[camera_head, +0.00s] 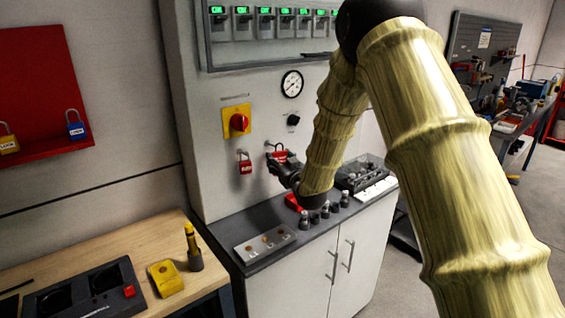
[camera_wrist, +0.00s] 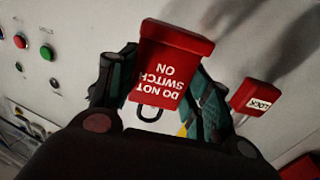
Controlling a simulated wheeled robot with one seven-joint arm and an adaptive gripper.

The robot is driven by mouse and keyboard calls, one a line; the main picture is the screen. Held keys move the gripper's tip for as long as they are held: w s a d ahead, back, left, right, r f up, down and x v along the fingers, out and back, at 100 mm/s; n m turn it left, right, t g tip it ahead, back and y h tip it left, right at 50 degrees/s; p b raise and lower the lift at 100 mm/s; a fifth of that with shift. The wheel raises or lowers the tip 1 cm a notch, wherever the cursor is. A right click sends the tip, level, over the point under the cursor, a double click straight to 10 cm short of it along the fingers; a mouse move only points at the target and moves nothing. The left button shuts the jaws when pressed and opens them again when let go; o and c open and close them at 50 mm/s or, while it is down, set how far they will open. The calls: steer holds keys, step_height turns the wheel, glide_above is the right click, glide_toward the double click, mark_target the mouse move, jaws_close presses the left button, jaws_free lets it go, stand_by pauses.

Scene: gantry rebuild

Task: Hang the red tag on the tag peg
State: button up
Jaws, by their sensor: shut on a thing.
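The red tag (camera_wrist: 172,62) with white "DO NOT SWITCH ON" lettering is between the fingers of my gripper (camera_wrist: 165,80) in the wrist view, its lettering upside down. A dark loop shows at its lower edge. In the head view, my gripper (camera_head: 281,168) is close to the white panel, shut on the red tag (camera_head: 281,156). A dark curved piece shows just above the tag there; I cannot tell whether it is the tag peg or the tag's loop. I cannot clearly make out the tag peg in either view.
A red padlock (camera_head: 245,166) hangs left of my gripper; a red lock also shows in the wrist view (camera_wrist: 257,97). A yellow switch plate (camera_head: 237,122) with a red knob and a gauge (camera_head: 292,84) are above. The grey counter (camera_head: 262,245) below holds a red item and small parts.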

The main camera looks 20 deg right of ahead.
steer(key=shift+w+a+f+b, duration=0.15)
steer(key=shift+w+a, duration=0.05)
steer(key=shift+w, duration=0.35)
steer(key=shift+w+a+f+b, duration=0.15)
steer(key=shift+w+a+b, duration=0.05)
steer(key=shift+w, duration=0.35)
steer(key=shift+w+a+f+b, duration=0.15)
steer(key=shift+w+a, duration=0.05)
steer(key=shift+w, duration=0.35)
steer(key=o, duration=1.1)
steer(key=s, duration=0.8)
steer(key=s+d, duration=0.1)
steer(key=s, duration=0.3)
